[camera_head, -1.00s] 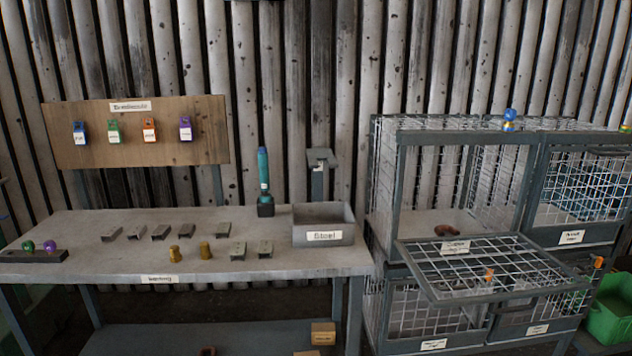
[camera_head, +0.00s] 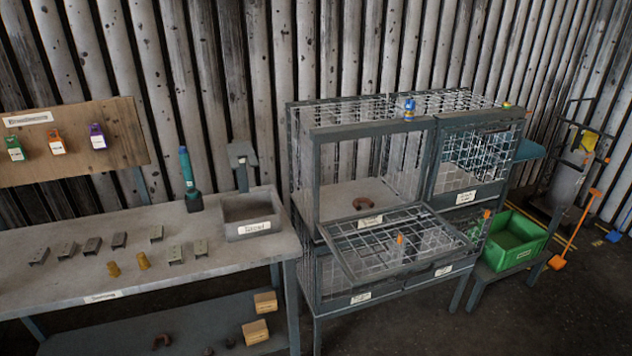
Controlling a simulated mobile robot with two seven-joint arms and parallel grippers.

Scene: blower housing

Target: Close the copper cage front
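The wire cage rack stands right of centre in the head view. Its upper left cage (camera_head: 340,190) is open, with its mesh front (camera_head: 395,243) folded down and sticking out toward me, roughly level. A label (camera_head: 369,221) on that front is too small to read surely, so I cannot confirm it says copper. An orange latch or tab (camera_head: 400,239) sits on the front. A curved copper-brown piece (camera_head: 374,201) lies inside this cage. The upper right cage front (camera_head: 475,165) is shut. Neither of my grippers is in view.
A workbench (camera_head: 60,285) with small metal parts and a grey bin (camera_head: 250,215) stands left of the rack. A green crate (camera_head: 513,240) is right of it, with an orange shovel (camera_head: 577,230) beyond. Floor at lower right is clear.

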